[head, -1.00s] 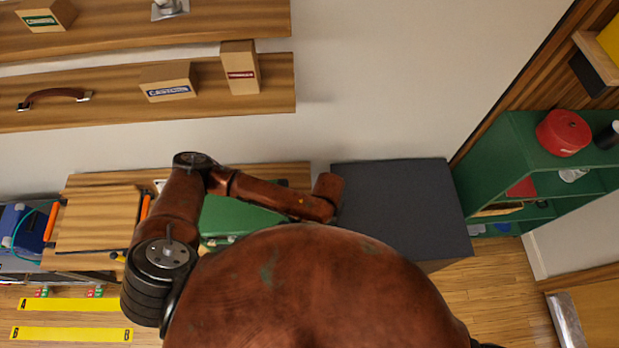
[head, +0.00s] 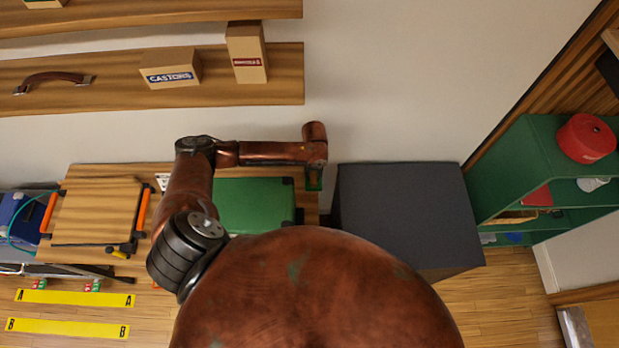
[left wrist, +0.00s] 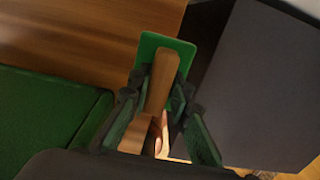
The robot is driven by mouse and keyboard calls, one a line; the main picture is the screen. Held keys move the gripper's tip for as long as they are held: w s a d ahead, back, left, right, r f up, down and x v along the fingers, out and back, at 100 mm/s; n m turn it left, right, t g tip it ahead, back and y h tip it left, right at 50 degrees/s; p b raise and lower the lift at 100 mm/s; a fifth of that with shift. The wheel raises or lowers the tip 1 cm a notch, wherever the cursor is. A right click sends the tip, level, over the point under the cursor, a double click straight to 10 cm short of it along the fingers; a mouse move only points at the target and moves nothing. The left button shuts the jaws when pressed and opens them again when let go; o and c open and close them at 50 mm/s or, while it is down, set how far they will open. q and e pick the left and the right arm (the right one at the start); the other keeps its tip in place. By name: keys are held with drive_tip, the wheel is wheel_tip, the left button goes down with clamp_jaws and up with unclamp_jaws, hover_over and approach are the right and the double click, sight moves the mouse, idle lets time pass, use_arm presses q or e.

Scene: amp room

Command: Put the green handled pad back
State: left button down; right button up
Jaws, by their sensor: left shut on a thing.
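The green handled pad (left wrist: 176,47) shows in the left wrist view as a green plate with a wooden handle. My left gripper (left wrist: 160,98) is shut on the handle, one finger on each side. In the head view my left gripper (head: 314,182) points down, between the green case (head: 250,205) and the dark grey block (head: 405,215). A bit of green shows at its fingers there, but the pad is mostly hidden. In the left wrist view the pad is over the gap between the wooden surface and the grey block. My right gripper is out of view.
The wooden bench (head: 230,170) carries the green case and a wooden board with orange clamps (head: 100,210). Shelves with boxes (head: 170,70) hang on the wall above. A green shelf unit (head: 520,165) stands at the right. The grey block's top is clear.

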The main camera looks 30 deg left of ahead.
use_arm(q)
drive_tip(key=a+f, duration=0.1)
drive_tip(key=w+a+f, duration=0.1)
drive_tip(key=f, duration=0.1)
drive_tip(key=a+f, duration=0.1)
drive_tip(key=f, duration=0.1)
drive_tip(key=shift+w+a+f, duration=0.2)
drive_tip(key=shift+w+a, duration=0.1)
drive_tip(key=shift+a, duration=0.1)
drive_tip(key=shift+w+a+f, duration=0.1)
drive_tip(key=shift+a+f, duration=0.05)
drive_tip(key=shift+f, duration=0.75)
drive_tip(key=shift+a+f, duration=0.1)
drive_tip(key=shift+f, duration=0.75)
drive_tip(key=shift+f, duration=0.15)
drive_tip(key=c, duration=1.8)
unclamp_jaws()
drive_tip(key=shift+o, duration=0.2)
wheel_tip(320, 180, up, 12)
drive_tip(key=shift+r, duration=0.2)
